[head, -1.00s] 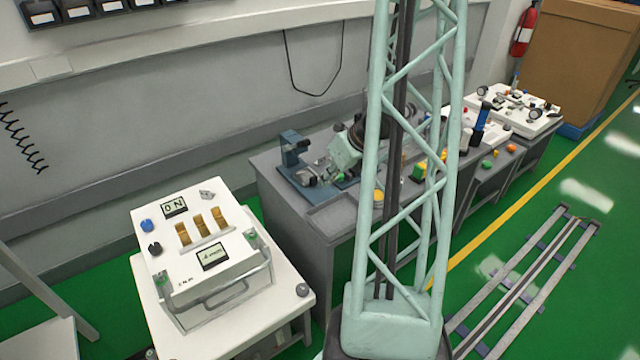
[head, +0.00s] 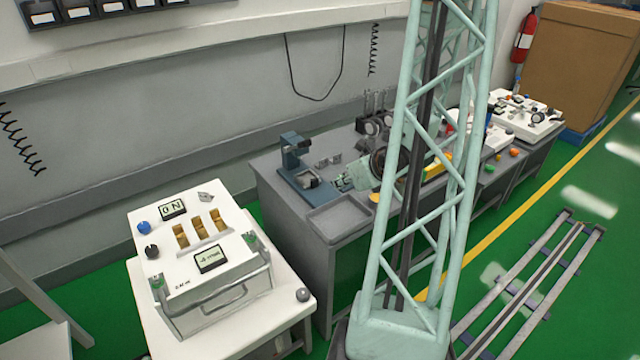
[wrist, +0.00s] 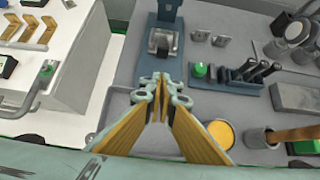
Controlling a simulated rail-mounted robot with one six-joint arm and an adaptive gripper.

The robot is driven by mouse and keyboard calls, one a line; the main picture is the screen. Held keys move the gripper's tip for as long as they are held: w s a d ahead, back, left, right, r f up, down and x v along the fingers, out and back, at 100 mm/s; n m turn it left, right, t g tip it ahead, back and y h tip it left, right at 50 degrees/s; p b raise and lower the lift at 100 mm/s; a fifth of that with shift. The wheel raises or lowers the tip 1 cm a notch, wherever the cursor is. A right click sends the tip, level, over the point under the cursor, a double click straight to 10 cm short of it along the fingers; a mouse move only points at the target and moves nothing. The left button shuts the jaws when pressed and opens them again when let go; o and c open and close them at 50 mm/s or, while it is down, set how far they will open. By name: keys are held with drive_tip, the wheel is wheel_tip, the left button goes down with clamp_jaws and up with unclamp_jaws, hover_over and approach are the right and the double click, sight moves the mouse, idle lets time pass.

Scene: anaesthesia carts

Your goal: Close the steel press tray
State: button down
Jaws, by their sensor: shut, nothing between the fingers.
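The blue press (head: 293,152) stands at the left end of the grey workbench. Its small steel tray (wrist: 160,42) sits low on the blue base, with a dark part at its middle; I cannot tell how far in it is. The press also shows at the top of the wrist view (wrist: 163,12). My gripper (wrist: 160,82) is shut and empty, with its fingertips just in front of the press base and apart from the steel tray. In the head view my gripper (head: 343,183) is to the right of the press, partly blurred into my arm.
A shallow grey tray (head: 340,221) lies at the bench's front left corner. A rack of dark-handled tools (wrist: 240,77), a yellow-topped cup (wrist: 219,134) and a grey block (wrist: 296,98) are to the right. A white cart with a device (head: 215,285) stands left of the bench.

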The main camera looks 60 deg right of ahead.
drive_tip(key=shift+w+f, duration=0.1)
drive_tip(key=b, duration=0.2)
approach(315, 184)
drive_tip(key=f, duration=0.1)
drive_tip(key=w+f, duration=0.1)
drive_tip(key=f, duration=0.2)
drive_tip(key=shift+w+d+f, duration=0.15)
drive_tip(key=shift+w+d, duration=0.05)
drive_tip(key=shift+d, duration=0.1)
drive_tip(key=shift+w+d, duration=0.25)
drive_tip(key=shift+w, duration=0.35)
drive_tip(key=shift+w+d, duration=0.2)
drive_tip(key=shift+w, duration=0.4)
